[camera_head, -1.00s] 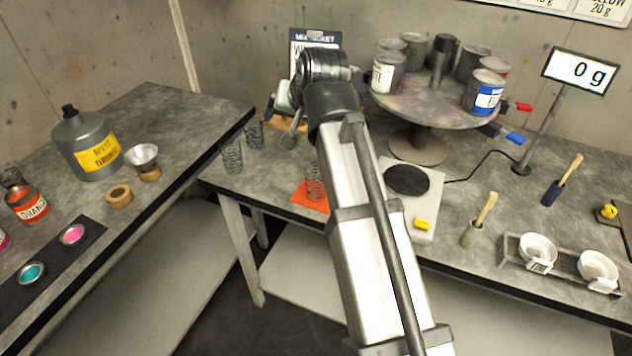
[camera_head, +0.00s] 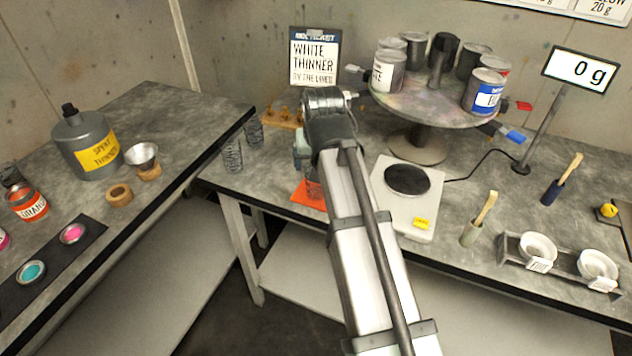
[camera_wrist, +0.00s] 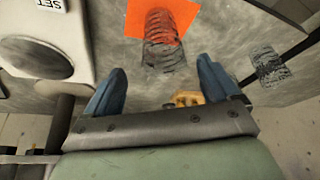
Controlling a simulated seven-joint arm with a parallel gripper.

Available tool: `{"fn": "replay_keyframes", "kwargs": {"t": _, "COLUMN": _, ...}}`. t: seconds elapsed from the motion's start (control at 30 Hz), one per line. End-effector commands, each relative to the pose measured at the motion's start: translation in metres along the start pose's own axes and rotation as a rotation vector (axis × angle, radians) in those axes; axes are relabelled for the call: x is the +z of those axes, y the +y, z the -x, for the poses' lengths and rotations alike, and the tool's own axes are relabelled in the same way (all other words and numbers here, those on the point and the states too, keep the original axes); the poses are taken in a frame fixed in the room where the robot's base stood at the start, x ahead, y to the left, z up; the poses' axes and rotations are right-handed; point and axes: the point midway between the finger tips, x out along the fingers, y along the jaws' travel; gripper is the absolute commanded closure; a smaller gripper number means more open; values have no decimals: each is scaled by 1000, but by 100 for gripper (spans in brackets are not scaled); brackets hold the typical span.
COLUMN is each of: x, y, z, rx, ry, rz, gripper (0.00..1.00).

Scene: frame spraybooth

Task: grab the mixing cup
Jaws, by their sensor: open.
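A clear ridged mixing cup (camera_head: 314,189) stands on an orange sheet (camera_head: 300,195) on the bench, partly hidden by my arm. In the wrist view the cup (camera_wrist: 163,42) is ahead of my gripper (camera_wrist: 161,75), with the orange sheet (camera_wrist: 140,18) under it. The two blue fingers are apart, with nothing between them, and the cup lines up with the gap just beyond their tips. In the head view my wrist hides most of the gripper above the bench.
Two more clear cups (camera_head: 232,156) (camera_head: 254,131) stand left of the sheet. A scale (camera_head: 410,215) sits to the right. A turntable with several paint cans (camera_head: 418,100) is behind it. A wooden block (camera_head: 283,119) and a ticket board (camera_head: 315,57) are at the back.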

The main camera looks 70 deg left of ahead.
Motion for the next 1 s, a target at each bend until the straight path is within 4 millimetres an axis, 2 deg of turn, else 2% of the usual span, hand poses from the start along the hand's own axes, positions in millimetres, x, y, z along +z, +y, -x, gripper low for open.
{"fn": "replay_keyframes", "kwargs": {"t": 0.37, "x": -1, "y": -1, "z": -17, "rx": 0, "ry": 0, "rz": -1, "gripper": 11}}
{"fn": "replay_keyframes", "kwargs": {"t": 0.7, "x": -4, "y": -4, "z": -55, "rx": 0, "ry": 1, "rz": -1, "gripper": 11}}
{"fn": "replay_keyframes", "kwargs": {"t": 1.0, "x": -3, "y": -4, "z": -59, "rx": -1, "ry": 2, "rz": -1, "gripper": 12}}
